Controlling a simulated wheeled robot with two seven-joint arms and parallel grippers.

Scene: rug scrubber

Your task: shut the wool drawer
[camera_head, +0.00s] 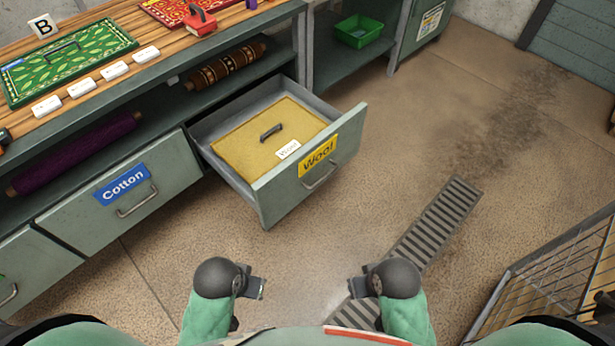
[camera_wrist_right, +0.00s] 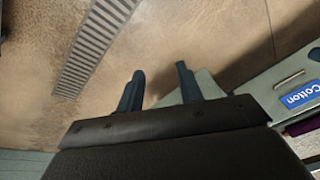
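The wool drawer (camera_head: 311,173) is pulled well out of the grey-green workbench, with a yellow "Wool" label (camera_head: 318,156) and a bar handle (camera_head: 322,176) on its front. Inside lies a tan mat (camera_head: 243,138) with a dark handle and a small white tag. My left gripper (camera_head: 258,288) and my right gripper (camera_head: 355,287) are both in front of the drawer, apart from it. In the right wrist view the two fingers of my right gripper (camera_wrist_right: 160,85) stand apart with nothing between them. The left fingers are too small to tell.
The cotton drawer (camera_head: 127,196) is shut, left of the wool drawer. Rolled rugs (camera_head: 75,153) lie on the shelf above. A floor grate (camera_head: 437,222) and a wire-mesh cart (camera_head: 545,285) are at right. The floor before the wool drawer is clear.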

